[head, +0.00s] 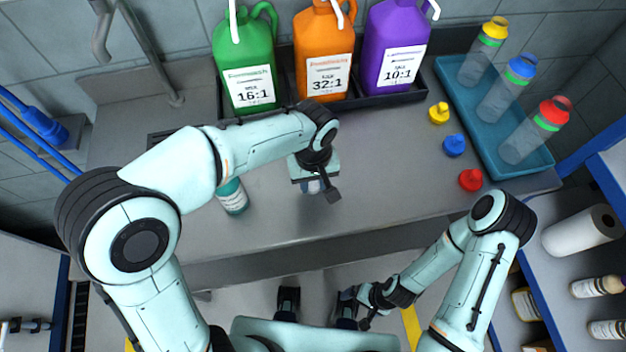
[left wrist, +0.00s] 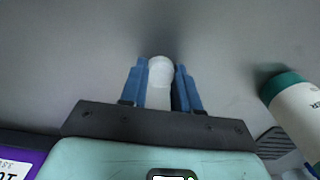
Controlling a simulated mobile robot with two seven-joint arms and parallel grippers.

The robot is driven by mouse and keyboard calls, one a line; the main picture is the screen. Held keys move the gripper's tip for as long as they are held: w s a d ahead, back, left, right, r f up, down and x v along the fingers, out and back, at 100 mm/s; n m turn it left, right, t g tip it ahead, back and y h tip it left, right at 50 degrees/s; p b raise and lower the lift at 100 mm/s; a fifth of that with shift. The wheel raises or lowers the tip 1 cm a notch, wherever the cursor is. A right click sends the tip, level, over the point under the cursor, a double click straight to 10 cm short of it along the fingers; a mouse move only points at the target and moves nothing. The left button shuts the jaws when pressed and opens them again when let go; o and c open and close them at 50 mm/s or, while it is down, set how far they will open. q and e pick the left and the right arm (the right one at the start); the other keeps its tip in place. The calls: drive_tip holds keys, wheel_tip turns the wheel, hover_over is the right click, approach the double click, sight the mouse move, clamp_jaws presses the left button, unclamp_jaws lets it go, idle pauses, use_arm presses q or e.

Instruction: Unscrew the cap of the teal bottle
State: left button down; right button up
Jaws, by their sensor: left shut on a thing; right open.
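The teal bottle (head: 232,197), with a white label, stands on the grey counter just left of my left gripper, its upper end partly hidden by my arm. In the left wrist view the bottle (left wrist: 299,112) shows at the right edge, cut off by the frame. My left gripper (head: 313,188) is low over the counter. In the left wrist view its blue fingers (left wrist: 161,88) are shut on a small white round-ended thing (left wrist: 160,72); I cannot tell whether it is a cap. My right gripper (head: 356,311) is open and empty, low in front of the counter.
Green (head: 245,60), orange (head: 324,50) and purple (head: 395,45) jugs stand in a black tray at the back. A teal tray (head: 482,131) at right holds clear bottles. Yellow (head: 438,113), blue (head: 454,145) and red (head: 470,180) caps lie beside it. The counter's middle right is clear.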

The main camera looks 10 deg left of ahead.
sight(313, 184)
use_arm(q)
drive_tip(key=shift+f, duration=0.2)
drive_tip(key=c, duration=0.8)
unclamp_jaws()
drive_tip(key=shift+r, duration=0.2)
wheel_tip(313, 184, up, 12)
drive_tip(key=shift+f+p, duration=0.1)
drive_tip(key=shift+p, duration=0.85)
